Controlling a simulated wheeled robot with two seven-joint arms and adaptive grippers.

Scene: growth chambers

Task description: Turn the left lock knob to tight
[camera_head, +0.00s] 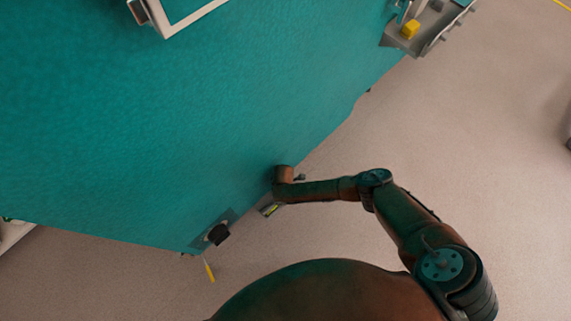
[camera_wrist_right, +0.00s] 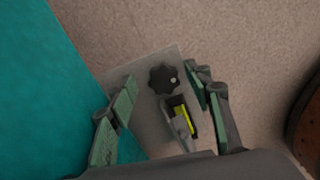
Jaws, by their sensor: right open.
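In the right wrist view a black scalloped lock knob (camera_wrist_right: 162,79) with a pale dot sits on a grey plate (camera_wrist_right: 140,75). My right gripper (camera_wrist_right: 160,95) is open, with its fingers on both sides of the knob and apart from it. In the head view the right gripper's fingers are hidden; the wrist (camera_head: 284,176) is at the teal chamber's edge. Left of it, a black knob-like part (camera_head: 219,234) sits on a grey plate on the chamber. I cannot tell which of the two is the left lock knob. My left gripper is not in view.
Beside the knob is a dark slot with a yellow bar (camera_wrist_right: 183,119). The teal chamber (camera_head: 180,130) fills much of the head view. A yellow tag (camera_head: 209,270) hangs below its edge. A grey bracket with a yellow block (camera_head: 410,29) is at upper right.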

